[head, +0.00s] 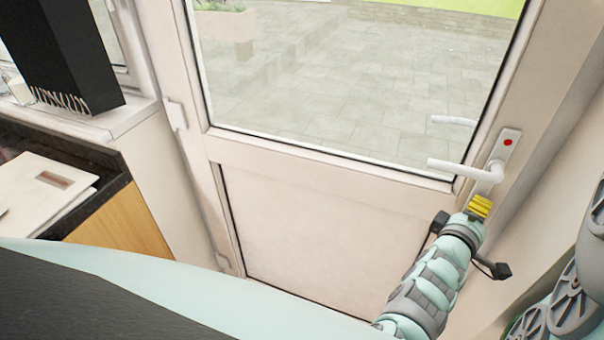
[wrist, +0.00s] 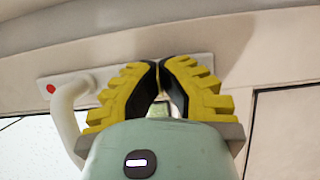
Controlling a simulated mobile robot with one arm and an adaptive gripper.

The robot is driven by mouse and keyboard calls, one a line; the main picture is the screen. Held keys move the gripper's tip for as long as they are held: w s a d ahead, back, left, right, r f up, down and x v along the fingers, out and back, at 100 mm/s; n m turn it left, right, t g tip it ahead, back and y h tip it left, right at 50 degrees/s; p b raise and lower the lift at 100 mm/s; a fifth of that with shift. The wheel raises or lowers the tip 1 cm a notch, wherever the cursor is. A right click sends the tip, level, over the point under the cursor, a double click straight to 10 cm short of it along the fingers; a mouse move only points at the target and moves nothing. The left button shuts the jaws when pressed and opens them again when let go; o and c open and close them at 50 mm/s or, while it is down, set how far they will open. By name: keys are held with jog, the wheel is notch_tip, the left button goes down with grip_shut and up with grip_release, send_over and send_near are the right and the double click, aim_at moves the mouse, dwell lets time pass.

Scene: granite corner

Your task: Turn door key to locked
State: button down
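The white lock plate (head: 508,143) is on the right stile of the glazed door, with a red dot near its top. It also shows in the wrist view (wrist: 119,77), turned on its side, with the red dot at the left. The white lever handle (head: 458,170) points left from the plate; it also shows in the wrist view (wrist: 68,115). My gripper (head: 485,198) is at the plate's lower end, below the handle. In the wrist view its yellow fingers (wrist: 160,68) come together at the tips against the plate, around where the key sits. The key itself is hidden by the fingertips.
The door (head: 300,220) stands closed. A worktop (head: 105,185) with papers (head: 45,190) is at the left, beside a sill with a black object (head: 60,50). The wall is close on the right of my arm. Paving shows through the glass.

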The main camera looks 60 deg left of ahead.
jog(key=shift+m, duration=0.3)
jog(key=m+g+p, duration=0.2)
jog(key=m, duration=0.1)
jog(key=shift+a+r+m+p, duration=0.1)
jog(key=shift+m+p, duration=0.2)
jog(key=shift+m, duration=0.1)
jog(key=m+g+y, duration=0.1)
jog(key=m, duration=0.2)
jog(key=shift+g, duration=0.3)
jog(key=shift+f+m+g+y+b, duration=0.35)
jog(key=shift+m+g+b, duration=0.25)
jog(key=shift+m+b, duration=0.5)
jog(key=shift+m+g+y+b, duration=0.45)
jog(key=shift+m+b, duration=0.45)
jog(key=shift+b, duration=0.35)
jog(key=m+b, duration=0.1)
jog(key=b, duration=0.1)
jog(key=shift+m+g+y+b, duration=0.25)
jog(key=shift+m+y+b, duration=0.05)
jog(key=shift+y+b, duration=0.1)
jog(key=shift+r+m+b, duration=0.15)
jog(key=shift+m+b, duration=0.15)
jog(key=shift+b, duration=0.05)
